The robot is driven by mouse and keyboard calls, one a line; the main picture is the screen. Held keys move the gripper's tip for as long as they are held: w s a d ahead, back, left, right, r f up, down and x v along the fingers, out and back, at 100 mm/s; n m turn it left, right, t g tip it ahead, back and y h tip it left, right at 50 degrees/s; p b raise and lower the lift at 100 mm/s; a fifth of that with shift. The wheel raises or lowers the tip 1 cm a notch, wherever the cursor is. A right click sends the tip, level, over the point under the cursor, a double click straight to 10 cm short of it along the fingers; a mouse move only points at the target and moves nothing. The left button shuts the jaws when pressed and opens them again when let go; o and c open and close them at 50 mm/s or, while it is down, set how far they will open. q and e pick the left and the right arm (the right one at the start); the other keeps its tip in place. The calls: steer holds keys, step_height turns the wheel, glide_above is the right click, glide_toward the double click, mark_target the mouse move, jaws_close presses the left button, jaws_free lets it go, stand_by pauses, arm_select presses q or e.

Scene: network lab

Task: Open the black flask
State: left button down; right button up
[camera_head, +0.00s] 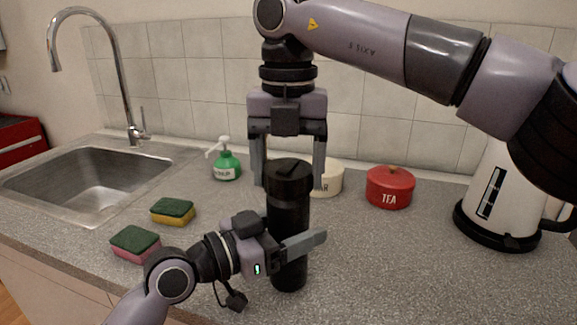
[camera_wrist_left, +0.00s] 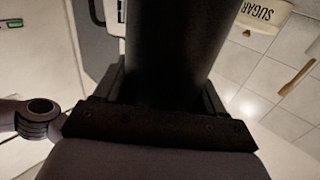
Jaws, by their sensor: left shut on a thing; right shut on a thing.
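The black flask (camera_head: 289,215) stands upright on the grey counter, with its black lid (camera_head: 289,172) on top. My left gripper (camera_head: 300,247) comes in from the lower left and is shut around the lower body of the flask. In the left wrist view the flask body (camera_wrist_left: 172,45) fills the space between the fingers of my left gripper (camera_wrist_left: 170,90). My right gripper (camera_head: 289,168) points down from above, with one finger on each side of the lid. It is shut on the lid.
A sink (camera_head: 95,185) with a tall tap lies at the left. Two sponges (camera_head: 172,210) (camera_head: 135,242) lie left of the flask. A green soap bottle (camera_head: 227,165), a cream sugar pot (camera_head: 330,178) and a red tea tin (camera_head: 390,188) stand behind. A white kettle (camera_head: 500,190) stands right.

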steer(key=n, duration=0.6)
steer(key=shift+n, duration=0.4)
steer(key=n, duration=0.6)
steer(key=shift+a, duration=0.1)
steer(key=n, duration=0.5)
steer(key=shift+r, duration=0.1)
steer(key=n, duration=0.6)
steer(key=shift+s+n, duration=0.1)
steer(key=shift+n, duration=0.2)
steer(key=n, duration=0.9)
steer(key=shift+n, duration=0.3)
steer(key=n, duration=0.4)
steer(key=shift+r, duration=0.2)
